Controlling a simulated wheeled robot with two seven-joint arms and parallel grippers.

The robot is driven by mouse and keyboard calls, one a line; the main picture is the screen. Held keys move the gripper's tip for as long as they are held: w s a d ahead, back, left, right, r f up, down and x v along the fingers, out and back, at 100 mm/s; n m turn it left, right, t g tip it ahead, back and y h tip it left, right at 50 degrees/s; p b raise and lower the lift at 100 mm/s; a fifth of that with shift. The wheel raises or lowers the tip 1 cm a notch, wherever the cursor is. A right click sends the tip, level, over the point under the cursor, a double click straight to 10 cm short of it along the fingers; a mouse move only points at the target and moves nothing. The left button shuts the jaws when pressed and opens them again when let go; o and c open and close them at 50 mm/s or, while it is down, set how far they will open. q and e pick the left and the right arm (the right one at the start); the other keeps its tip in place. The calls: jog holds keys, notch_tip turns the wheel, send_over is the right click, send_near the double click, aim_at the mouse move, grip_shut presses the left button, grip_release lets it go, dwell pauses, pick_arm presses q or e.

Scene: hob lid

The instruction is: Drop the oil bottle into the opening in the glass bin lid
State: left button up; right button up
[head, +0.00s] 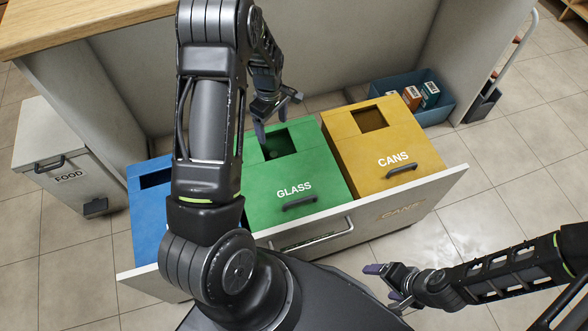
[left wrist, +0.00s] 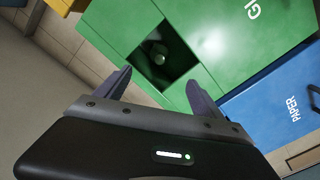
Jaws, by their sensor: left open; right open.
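The green glass bin (head: 262,187) stands in the middle of the pulled-out drawer, its lid marked GLASS. Its square opening (head: 291,139) is dark inside. In the left wrist view, a small pale rounded thing (left wrist: 160,58) shows down inside the opening; it may be the oil bottle, but most of it is in shadow. My left gripper (head: 275,119) is open and empty just above the far edge of the opening; its spread fingers also show in the left wrist view (left wrist: 160,80). My right gripper (head: 388,283) is open and empty, low in front of the drawer.
The yellow cans bin (head: 370,148) is right of the glass bin and the blue paper bin (head: 148,209) is left, partly behind my left arm. A grey food bin (head: 62,150) stands at left. A blue crate (head: 437,112) with several boxes sits behind right. Floor at right is clear.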

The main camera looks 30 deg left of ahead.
pick_arm(q)
jog(key=shift+r, duration=0.1)
notch_tip(320, 180, up, 8)
jog(key=p, duration=0.1)
jog(key=shift+f+p, duration=0.2)
jog(key=shift+p, duration=0.1)
dwell(0.9)
